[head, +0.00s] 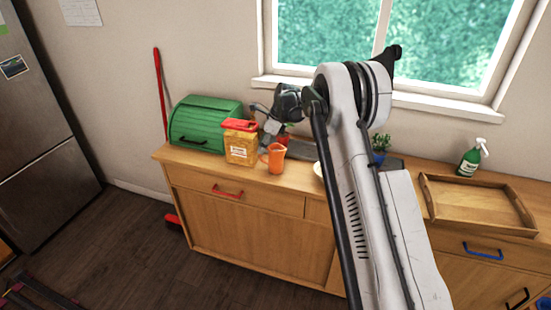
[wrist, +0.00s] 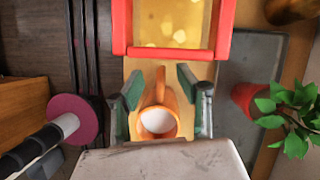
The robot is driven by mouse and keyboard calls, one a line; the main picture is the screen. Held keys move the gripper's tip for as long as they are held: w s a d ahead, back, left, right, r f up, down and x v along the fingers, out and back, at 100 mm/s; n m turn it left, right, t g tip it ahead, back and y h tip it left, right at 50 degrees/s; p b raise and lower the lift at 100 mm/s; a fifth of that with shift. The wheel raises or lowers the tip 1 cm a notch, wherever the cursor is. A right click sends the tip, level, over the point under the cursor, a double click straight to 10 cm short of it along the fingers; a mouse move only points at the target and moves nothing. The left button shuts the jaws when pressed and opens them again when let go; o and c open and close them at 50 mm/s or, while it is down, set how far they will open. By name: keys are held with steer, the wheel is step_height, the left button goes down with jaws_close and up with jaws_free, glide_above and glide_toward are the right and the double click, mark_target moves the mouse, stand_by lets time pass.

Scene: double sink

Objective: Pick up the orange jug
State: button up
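The orange jug (head: 276,158) stands upright on the wooden counter (head: 197,158), near its front edge. In the wrist view the jug (wrist: 158,122) is seen from above, with its handle towards the top and a pale round area inside. My gripper (wrist: 160,78) is open, with its green-padded fingers on the left and right of the jug. Gaps show between the pads and the jug. In the head view my gripper (head: 268,118) is above and behind the jug, small and partly lost against the dark wrist.
A red-lidded yellow container (head: 241,148) stands close left of the jug. A green bread box (head: 205,124) is behind it. A potted plant (wrist: 292,115) is to the right in the wrist view. A wooden tray (head: 476,205) lies farther right.

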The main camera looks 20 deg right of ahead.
steer(key=shift+w+a+f, duration=0.1)
steer(key=shift+a+f, duration=0.15)
steer(key=shift+f, duration=0.45)
jaws_close()
steer(key=shift+r, duration=0.15)
step_height(320, 180, up, 18)
steer(key=b, duration=0.1)
steer(key=shift+b, duration=0.4)
